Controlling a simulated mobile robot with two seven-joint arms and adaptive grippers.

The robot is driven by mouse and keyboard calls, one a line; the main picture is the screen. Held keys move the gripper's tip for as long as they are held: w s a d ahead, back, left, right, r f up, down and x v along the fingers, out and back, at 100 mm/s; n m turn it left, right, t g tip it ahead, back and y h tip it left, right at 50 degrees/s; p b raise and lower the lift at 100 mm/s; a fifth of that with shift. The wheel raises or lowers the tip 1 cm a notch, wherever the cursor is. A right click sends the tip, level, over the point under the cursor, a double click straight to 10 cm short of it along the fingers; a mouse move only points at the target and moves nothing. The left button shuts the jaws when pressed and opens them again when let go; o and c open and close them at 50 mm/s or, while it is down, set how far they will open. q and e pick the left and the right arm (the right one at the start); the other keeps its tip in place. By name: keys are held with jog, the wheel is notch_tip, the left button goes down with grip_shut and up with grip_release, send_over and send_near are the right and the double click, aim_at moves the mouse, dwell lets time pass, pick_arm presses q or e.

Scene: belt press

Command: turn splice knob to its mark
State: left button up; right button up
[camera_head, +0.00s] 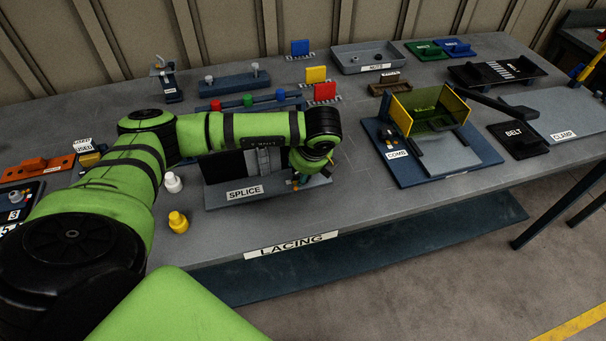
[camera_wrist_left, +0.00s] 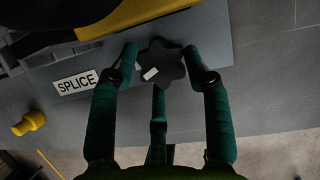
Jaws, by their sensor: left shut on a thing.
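The dark, lobed splice knob (camera_wrist_left: 165,57) shows in the left wrist view with a short white bar on its face. The bar lies aslant, toward the knob's lower left edge. My left gripper (camera_wrist_left: 163,66) is shut on the knob, with green fingers on its left and right sides. In the head view my left gripper (camera_head: 301,181) is at the right front end of the grey splice plate (camera_head: 215,202), and the knob is mostly hidden there. A separate target mark on the plate cannot be made out clearly. My right gripper is not in view.
A yellow knobbed piece (camera_head: 178,222) and a white one (camera_head: 173,182) stand left of the splice plate. The comb station (camera_head: 465,155) is to the right, with bare table between. The table's front edge, labelled LACING (camera_head: 291,245), is close in front.

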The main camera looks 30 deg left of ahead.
pick_arm(q)
jog(key=m+b, duration=0.1)
jog(key=m+h+b, duration=0.1)
jog(key=m+b, duration=0.1)
jog(key=shift+s+d+f+t, duration=0.1)
jog(key=shift+s+f+t, duration=0.05)
jog(key=shift+f+t, duration=0.25)
jog(key=shift+r+m+h+b, duration=0.2)
jog(key=shift+m+h+b, duration=0.1)
jog(key=shift+m+b, duration=0.8)
jog(key=shift+s, duration=0.1)
jog(key=o, duration=1)
jog(key=shift+o, duration=0.5)
jog(key=shift+r, duration=0.15)
